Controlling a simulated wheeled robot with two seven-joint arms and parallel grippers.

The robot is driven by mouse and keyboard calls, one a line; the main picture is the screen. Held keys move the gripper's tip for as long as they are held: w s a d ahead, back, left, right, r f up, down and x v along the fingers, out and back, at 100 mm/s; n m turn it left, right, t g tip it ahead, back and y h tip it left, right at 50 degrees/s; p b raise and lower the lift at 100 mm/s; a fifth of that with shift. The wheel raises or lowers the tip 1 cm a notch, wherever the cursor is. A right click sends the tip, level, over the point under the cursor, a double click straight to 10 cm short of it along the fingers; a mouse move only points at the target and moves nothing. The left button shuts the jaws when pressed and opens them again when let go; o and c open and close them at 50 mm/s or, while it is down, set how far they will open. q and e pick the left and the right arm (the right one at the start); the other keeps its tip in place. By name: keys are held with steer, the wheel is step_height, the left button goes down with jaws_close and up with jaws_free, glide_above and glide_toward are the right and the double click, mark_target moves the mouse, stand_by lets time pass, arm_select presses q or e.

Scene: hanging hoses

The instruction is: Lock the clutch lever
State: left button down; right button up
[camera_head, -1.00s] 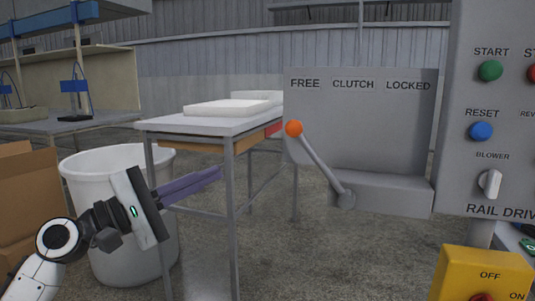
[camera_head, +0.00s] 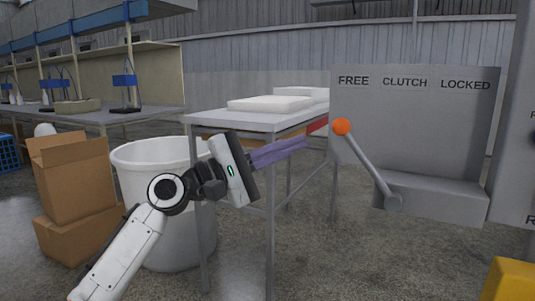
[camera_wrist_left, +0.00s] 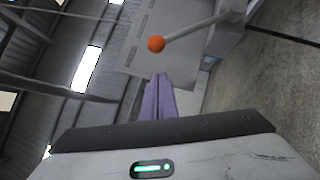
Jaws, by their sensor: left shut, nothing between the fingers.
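The clutch lever (camera_head: 368,165) is a grey rod with an orange ball knob (camera_head: 341,126). It tilts to the left, with the knob below the FREE label on the grey clutch panel (camera_head: 425,130). Its pivot is at the lower right of the rod. My left gripper (camera_head: 304,142), with purple fingers, is shut and empty. Its fingertips point right, a little left of and below the knob, apart from it in the head view. In the left wrist view the knob (camera_wrist_left: 156,43) is just beyond the fingertips (camera_wrist_left: 160,78). My right gripper is not in view.
A grey table (camera_head: 235,122) with white slabs stands behind my left gripper. A white bin (camera_head: 140,157) and cardboard boxes (camera_head: 75,185) stand at the left. A yellow box (camera_head: 508,282) is at the lower right. Open floor lies below the panel.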

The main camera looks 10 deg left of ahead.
arm_select(q)
steer(key=shift+s+d+r+p, duration=0.1)
steer(key=shift+d+r, duration=0.2)
steer(key=shift+d, duration=0.45)
steer(key=shift+w+d+r+p, duration=0.15)
steer(key=shift+d+r, duration=0.15)
steer(key=shift+d, duration=0.4)
steer(key=shift+s+d+r+p, duration=0.15)
steer(key=shift+d+r, duration=0.15)
steer(key=shift+d, duration=0.45)
steer(key=shift+r, duration=0.1)
